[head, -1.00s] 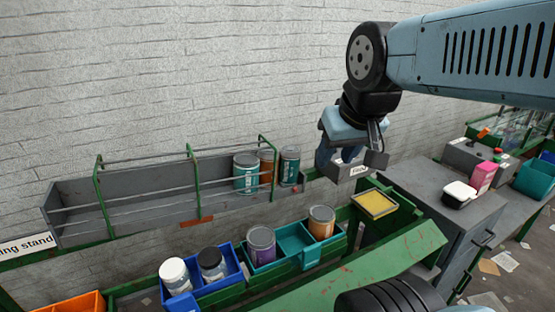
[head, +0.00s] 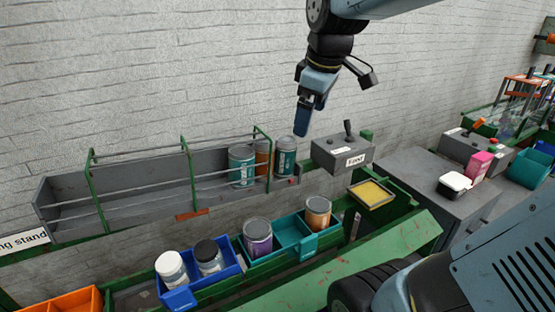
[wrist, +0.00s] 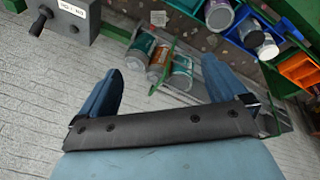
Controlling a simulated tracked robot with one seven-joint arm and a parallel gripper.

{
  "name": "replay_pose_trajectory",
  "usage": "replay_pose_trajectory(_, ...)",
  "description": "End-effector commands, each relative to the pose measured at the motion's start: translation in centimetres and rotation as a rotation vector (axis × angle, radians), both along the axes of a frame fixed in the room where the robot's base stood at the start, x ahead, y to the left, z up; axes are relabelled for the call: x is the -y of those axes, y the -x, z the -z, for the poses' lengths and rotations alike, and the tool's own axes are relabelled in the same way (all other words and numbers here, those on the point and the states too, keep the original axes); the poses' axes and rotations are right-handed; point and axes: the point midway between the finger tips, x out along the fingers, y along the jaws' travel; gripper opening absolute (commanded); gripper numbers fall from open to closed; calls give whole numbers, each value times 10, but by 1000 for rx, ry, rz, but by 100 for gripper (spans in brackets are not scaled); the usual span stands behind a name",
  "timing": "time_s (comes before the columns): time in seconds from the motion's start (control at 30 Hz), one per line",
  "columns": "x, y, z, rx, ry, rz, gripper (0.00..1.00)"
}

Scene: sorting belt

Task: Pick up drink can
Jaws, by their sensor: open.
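Three cans stand together at the right end of a grey rack (head: 120,190): a teal can (head: 241,168), an orange-brown can (head: 262,162) and another teal can (head: 285,158). I cannot tell which one is the drink can. My gripper (head: 303,125) is open and empty, pointing down just above and slightly right of the rightmost teal can. In the wrist view all three cans show beyond and between the blue fingers (wrist: 160,66): a teal can (wrist: 140,50), the brown can (wrist: 159,62) and a teal can (wrist: 181,74). No finger visibly touches a can.
A grey control box (head: 343,152) with a lever stands right of the rack. Green hoops and thin rails (head: 192,175) front the rack. Below are teal bins (head: 290,235) with a purple can (head: 257,236) and an orange can (head: 318,212), and a blue bin (head: 222,278) with jars.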

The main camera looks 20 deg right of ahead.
Motion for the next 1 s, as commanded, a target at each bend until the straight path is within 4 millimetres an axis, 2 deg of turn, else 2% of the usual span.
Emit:
replay_pose_trajectory(0.03, 0, -15, 0, -25, 26, -91, 99)
replay_pose_trajectory(0.3, 1, -86, 7, -132, 148, -635, 99)
replay_pose_trajectory(0.5, 0, -130, 20, -190, 198, -996, 99)
replay_pose_trajectory(0.7, 0, -155, 30, -217, 215, -1207, 99)
replay_pose_trajectory(0.87, -1, -160, 39, -223, 219, -1259, 99)
replay_pose_trajectory(1.0, -1, -160, 60, -225, 217, -1261, 99)
